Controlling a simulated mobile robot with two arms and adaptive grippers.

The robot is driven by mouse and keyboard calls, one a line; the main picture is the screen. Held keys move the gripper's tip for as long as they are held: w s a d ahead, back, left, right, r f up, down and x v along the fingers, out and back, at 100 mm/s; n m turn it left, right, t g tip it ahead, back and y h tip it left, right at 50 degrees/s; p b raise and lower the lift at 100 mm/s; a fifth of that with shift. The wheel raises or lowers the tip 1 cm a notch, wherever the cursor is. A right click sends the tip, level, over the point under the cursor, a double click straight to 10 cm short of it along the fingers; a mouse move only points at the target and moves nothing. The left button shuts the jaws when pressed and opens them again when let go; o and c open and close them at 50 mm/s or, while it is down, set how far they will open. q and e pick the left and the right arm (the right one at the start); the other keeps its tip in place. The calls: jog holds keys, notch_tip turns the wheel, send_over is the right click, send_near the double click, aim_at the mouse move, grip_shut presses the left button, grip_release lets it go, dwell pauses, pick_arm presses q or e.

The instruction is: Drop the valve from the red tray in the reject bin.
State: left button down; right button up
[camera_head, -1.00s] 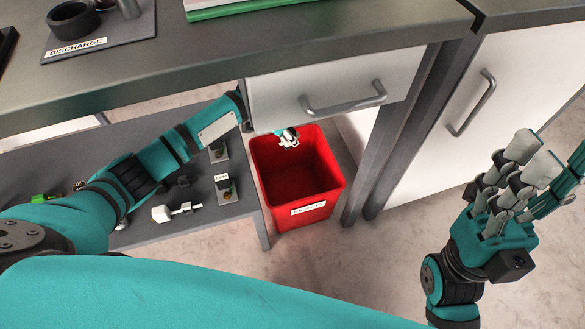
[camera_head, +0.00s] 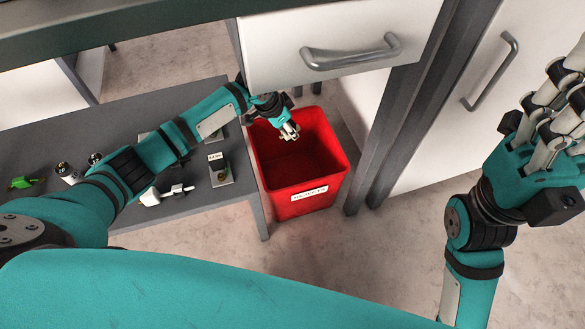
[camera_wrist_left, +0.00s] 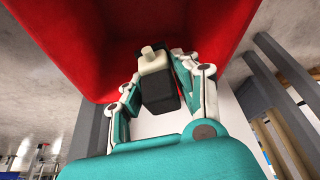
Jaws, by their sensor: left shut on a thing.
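The reject bin (camera_head: 335,178) is a red, open-topped bin with a white "REJECTS" label, standing on the floor beside the low grey table. My left gripper (camera_head: 289,132) is over the bin's mouth. In the left wrist view, the left gripper (camera_wrist_left: 168,78) is shut on a small cream and black piece, which looks like the valve (camera_wrist_left: 157,90), with the red bin (camera_wrist_left: 235,25) behind it. In the head view the valve is hard to tell from the fingers. My right gripper (camera_head: 568,112) is at the right, fingers extended, apparently empty. No red tray shows.
The low grey table (camera_head: 240,205) carries a labelled part stand (camera_head: 220,172), a white fitting (camera_head: 165,194) and a green part (camera_head: 24,183). A white drawer front (camera_head: 300,50) with a handle hangs behind the bin. Dark cabinet posts (camera_head: 400,130) stand to the bin's right.

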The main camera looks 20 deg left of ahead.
pick_arm(q)
jog(key=c, duration=0.9)
grip_release()
jog(key=v, duration=0.7)
jog(key=shift+r, duration=0.2)
jog(key=shift+s, duration=0.1)
